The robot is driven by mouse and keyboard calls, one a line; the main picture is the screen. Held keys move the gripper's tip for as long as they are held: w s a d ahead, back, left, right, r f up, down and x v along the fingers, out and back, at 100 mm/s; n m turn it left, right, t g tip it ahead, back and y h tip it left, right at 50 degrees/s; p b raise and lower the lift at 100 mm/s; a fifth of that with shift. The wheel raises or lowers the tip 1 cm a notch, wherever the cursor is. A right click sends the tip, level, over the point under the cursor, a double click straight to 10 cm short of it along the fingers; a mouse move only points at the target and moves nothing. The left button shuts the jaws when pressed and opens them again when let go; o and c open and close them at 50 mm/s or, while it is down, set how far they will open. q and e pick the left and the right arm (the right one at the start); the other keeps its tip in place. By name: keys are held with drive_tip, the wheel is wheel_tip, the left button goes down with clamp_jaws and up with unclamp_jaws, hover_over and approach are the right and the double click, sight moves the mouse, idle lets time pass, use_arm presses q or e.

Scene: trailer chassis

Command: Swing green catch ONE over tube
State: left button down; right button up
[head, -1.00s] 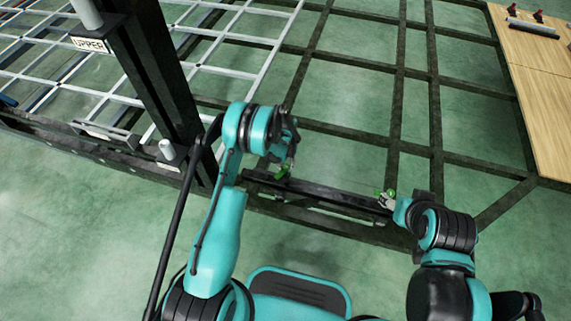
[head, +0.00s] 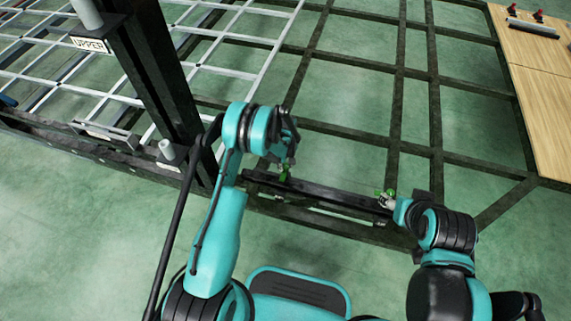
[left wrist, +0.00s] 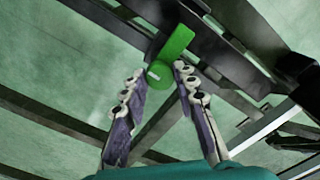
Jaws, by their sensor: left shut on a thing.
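A green catch (head: 285,175) is at the left end of a dark bar (head: 325,194) at the chassis edge. My left gripper (head: 288,162) is over this end. In the left wrist view the catch (left wrist: 175,47) is a flat green arm with a round, pale-centred end. That end lies between the fingertips of my left gripper (left wrist: 158,73), which is shut on it. The catch slants up and right towards the dark beams. A second green part (head: 390,193) is at the bar's right end, by my right gripper (head: 388,201), whose fingers are too small to read. I cannot tell which part is the tube.
A dark post (head: 160,85) with an UPPER label (head: 90,45) stands left of my left arm. A pale grid (head: 240,40) lies behind it. Dark chassis beams (head: 397,110) cross the green floor. A wooden table (head: 545,110) stands at the right.

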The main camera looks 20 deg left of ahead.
sight(286, 166)
use_arm(q)
drive_tip(key=c, duration=1.2)
unclamp_jaws()
wheel_tip(286, 166, up, 12)
